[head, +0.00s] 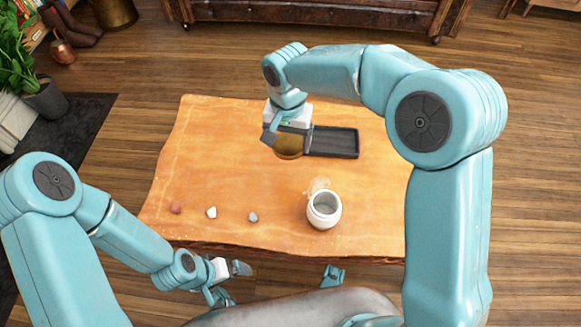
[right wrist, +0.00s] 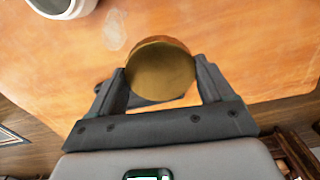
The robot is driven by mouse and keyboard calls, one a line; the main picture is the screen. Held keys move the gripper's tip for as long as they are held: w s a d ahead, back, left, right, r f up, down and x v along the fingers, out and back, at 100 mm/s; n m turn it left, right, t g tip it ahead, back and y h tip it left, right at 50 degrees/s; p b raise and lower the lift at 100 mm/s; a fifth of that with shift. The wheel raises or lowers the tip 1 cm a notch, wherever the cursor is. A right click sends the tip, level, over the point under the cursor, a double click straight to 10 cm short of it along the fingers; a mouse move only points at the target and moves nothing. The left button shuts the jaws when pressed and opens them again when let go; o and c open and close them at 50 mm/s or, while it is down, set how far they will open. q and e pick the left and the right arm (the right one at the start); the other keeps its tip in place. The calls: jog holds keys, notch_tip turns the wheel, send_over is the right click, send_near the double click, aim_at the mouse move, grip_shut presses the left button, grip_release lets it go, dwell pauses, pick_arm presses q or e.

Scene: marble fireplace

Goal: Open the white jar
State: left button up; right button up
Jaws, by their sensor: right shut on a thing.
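The white jar (head: 324,211) stands upright on the orange table with its mouth open and its inside showing. It also shows in the right wrist view (right wrist: 62,16), cut off at the top left edge. My right gripper (head: 287,146) is shut on a round brown-gold lid (right wrist: 160,66), held between its two fingers. In the head view the lid (head: 289,149) is behind and left of the jar, at the left end of a dark tray (head: 336,143); whether it touches the tray I cannot tell. My left gripper (head: 230,282) is open and empty in front of the table's front edge.
The wooden table (head: 210,150) has a wavy edge. Three small stones, reddish (head: 176,208), white (head: 211,212) and grey (head: 252,217), lie along its front left. A pale mark (head: 318,185) is behind the jar. The table's left half is mostly clear.

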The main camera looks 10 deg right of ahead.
jog(key=b, duration=0.2)
send_over(289, 173)
notch_tip(289, 173, down, 7)
jog(key=shift+s, duration=0.1)
pick_arm(q)
notch_tip(289, 173, down, 4)
jog(key=shift+w+a+r+b, duration=0.1)
jog(key=shift+a+b, duration=0.05)
jog(key=shift+b, duration=0.45)
pick_arm(e)
notch_tip(289, 173, down, 5)
jog(key=shift+f, duration=0.25)
jog(key=o, duration=1.1)
jog(key=shift+c, duration=0.2)
jog(key=shift+a+r, duration=0.1)
jog(key=shift+r, duration=0.05)
pick_arm(q)
jog(key=r+p, duration=0.3)
jog(key=p, duration=0.1)
jog(key=shift+s+d+r, duration=0.3)
jog(key=shift+r, duration=0.05)
pick_arm(e)
notch_tip(289, 173, up, 12)
jog(key=shift+r, duration=0.1)
